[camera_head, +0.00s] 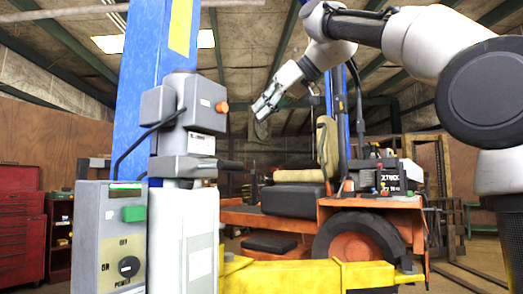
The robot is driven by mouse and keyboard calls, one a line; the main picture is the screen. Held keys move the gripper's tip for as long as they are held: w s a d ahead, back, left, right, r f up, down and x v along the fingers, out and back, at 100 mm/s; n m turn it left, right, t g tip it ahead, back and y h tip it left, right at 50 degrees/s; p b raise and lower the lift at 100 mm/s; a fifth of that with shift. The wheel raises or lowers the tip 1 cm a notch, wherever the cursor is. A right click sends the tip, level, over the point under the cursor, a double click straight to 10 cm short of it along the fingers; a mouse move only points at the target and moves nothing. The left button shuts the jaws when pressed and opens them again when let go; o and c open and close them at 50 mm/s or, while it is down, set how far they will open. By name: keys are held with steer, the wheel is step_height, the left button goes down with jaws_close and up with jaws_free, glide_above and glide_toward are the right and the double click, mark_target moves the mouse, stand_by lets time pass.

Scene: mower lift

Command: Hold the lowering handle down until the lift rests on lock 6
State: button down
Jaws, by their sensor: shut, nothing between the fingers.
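My gripper (263,109) is in the upper middle, shut and empty, pointing down and left. It shows above and to the right of a dark lever (231,164), which looks like the lowering handle, and is apart from it. The lever sticks out level to the right from a grey block on the power unit (184,168). The lift's blue column (150,62) stands behind the unit. I cannot make out any lock number or the locks.
A grey control box (108,240) with a green button (134,213) and a black power knob (129,267) stands at the lower left. An orange button (221,107) is on the upper unit. A red tool cabinet (20,225) is at far left. Open air lies between gripper and lever.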

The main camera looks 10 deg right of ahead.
steer(key=shift+s+f+n, duration=0.1)
steer(key=shift+s+n, duration=0.2)
steer(key=shift+n, duration=0.1)
steer(key=s+d+f+x, duration=0.1)
steer(key=f+x, duration=0.1)
steer(key=x, duration=1.1)
steer(key=shift+f, duration=0.25)
steer(key=shift+s+d, duration=0.1)
